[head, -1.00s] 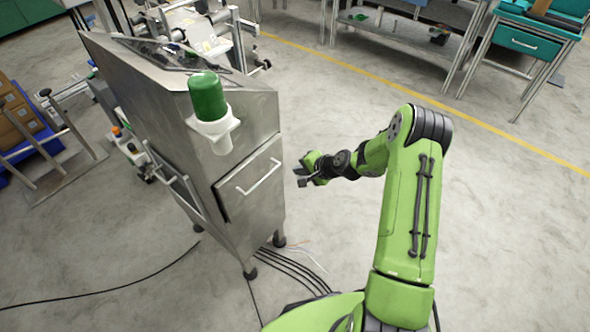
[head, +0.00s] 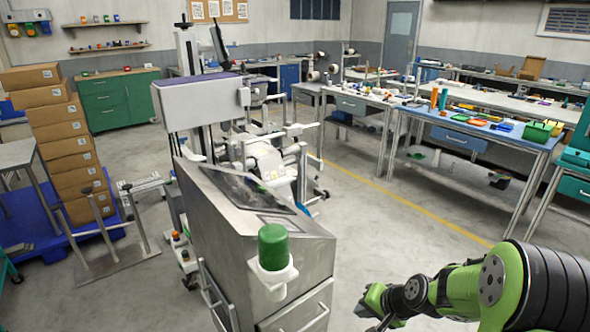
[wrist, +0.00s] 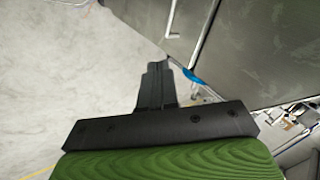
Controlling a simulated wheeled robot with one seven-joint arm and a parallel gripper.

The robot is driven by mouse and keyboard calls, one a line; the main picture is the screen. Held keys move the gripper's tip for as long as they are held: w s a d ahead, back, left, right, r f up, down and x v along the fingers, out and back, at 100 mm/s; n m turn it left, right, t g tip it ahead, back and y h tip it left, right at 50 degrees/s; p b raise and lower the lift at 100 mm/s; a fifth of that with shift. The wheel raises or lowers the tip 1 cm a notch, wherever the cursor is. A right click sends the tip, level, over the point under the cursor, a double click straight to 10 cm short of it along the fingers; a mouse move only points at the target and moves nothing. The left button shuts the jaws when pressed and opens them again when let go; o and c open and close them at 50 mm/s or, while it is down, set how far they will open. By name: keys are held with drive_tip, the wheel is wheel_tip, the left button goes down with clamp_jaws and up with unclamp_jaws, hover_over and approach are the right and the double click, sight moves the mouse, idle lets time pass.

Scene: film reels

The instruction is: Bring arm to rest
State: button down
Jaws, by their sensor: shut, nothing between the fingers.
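My gripper (head: 370,310) is at the lower right of the head view, at the end of my green and black arm, to the right of the steel machine cabinet and apart from it. Its fingertips are partly cut off or hard to see there. In the wrist view the black fingers (wrist: 155,85) are together, with nothing between them. Grey floor and a steel panel (wrist: 250,50) lie beyond them.
The steel machine cabinet (head: 230,240) stands left of my arm, with a green cylinder in a white holder (head: 272,248) on its front. Boxes (head: 65,150) are stacked at left. Workbenches (head: 480,135) stand at right. Open floor (head: 390,220) lies between cabinet and benches.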

drive_tip(key=s+a+r+n+h+p, duration=0.1)
drive_tip(key=s+r+n+h+p, duration=0.1)
drive_tip(key=s+r, duration=0.6)
drive_tip(key=s+a+r+n+h+p, duration=0.1)
drive_tip(key=s+a+r+n+p, duration=0.3)
drive_tip(key=r, duration=0.7)
drive_tip(key=s+d+r, duration=0.1)
drive_tip(key=s+r, duration=0.1)
drive_tip(key=s, duration=0.5)
drive_tip(key=s+d+r+h, duration=0.1)
drive_tip(key=s+r, duration=0.2)
drive_tip(key=s, duration=0.4)
drive_tip(key=shift+d+r, duration=0.2)
drive_tip(key=shift+d, duration=0.2)
drive_tip(key=shift+s, duration=0.1)
